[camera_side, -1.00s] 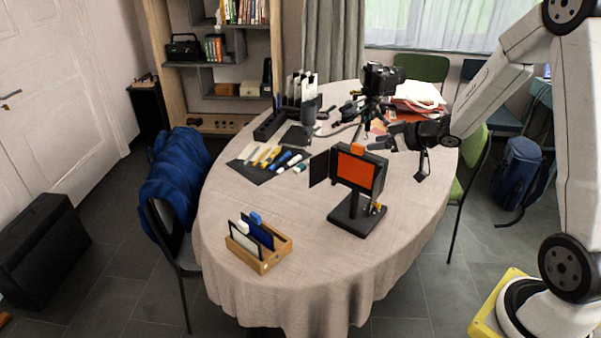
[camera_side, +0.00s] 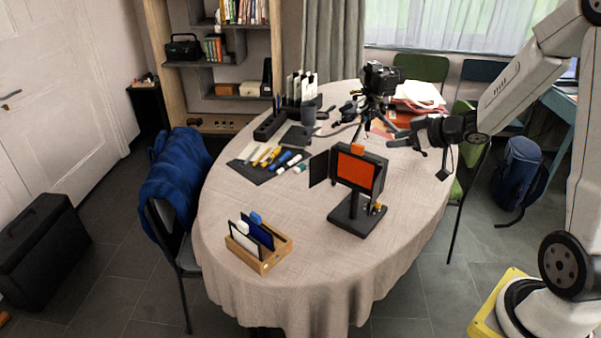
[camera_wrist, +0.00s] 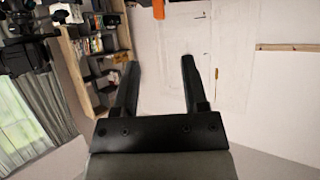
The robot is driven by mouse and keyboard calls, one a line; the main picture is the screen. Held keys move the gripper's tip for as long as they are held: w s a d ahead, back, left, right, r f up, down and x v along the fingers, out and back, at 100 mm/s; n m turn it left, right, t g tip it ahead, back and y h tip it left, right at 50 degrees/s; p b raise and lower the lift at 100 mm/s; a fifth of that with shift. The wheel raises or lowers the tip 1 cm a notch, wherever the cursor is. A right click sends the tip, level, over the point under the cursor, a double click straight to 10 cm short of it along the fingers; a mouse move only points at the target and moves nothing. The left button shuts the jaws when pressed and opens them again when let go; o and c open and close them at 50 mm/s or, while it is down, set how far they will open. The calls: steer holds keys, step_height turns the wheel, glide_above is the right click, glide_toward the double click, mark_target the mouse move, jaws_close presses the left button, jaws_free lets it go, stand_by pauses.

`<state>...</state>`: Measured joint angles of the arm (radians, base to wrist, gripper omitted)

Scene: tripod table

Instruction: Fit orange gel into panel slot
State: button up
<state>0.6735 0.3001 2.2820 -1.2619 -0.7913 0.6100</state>
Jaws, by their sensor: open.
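The orange gel (camera_side: 355,171) sits in the black light panel (camera_side: 376,163) on a stand, and its orange tab (camera_side: 357,149) sticks up above the panel's top edge. An orange piece, likely this tab, shows at the top of the wrist view (camera_wrist: 158,8). My gripper (camera_side: 402,139) is open and empty, to the right of the panel and apart from it. In the wrist view its two fingers (camera_wrist: 160,85) are spread with nothing between them.
A wooden tray (camera_side: 270,258) with a white and a blue gel stands at the front left. A camera on a tripod (camera_side: 378,82) stands behind the panel. Markers lie on a dark mat (camera_side: 262,173) at left. The tablecloth right of the panel is clear.

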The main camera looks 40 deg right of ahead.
steer(key=s+a+f+m+g+h, duration=0.1)
steer(key=s+a+f+g, duration=0.2)
steer(key=s+a, duration=0.3)
steer(key=s+a+f+m+g+h, duration=0.1)
steer(key=s+a+f+g, duration=0.2)
steer(key=s+a+g, duration=0.3)
steer(key=a, duration=0.5)
steer(key=shift+s+a+h, duration=0.15)
steer(key=shift+s+h, duration=0.15)
steer(key=shift+s, duration=0.05)
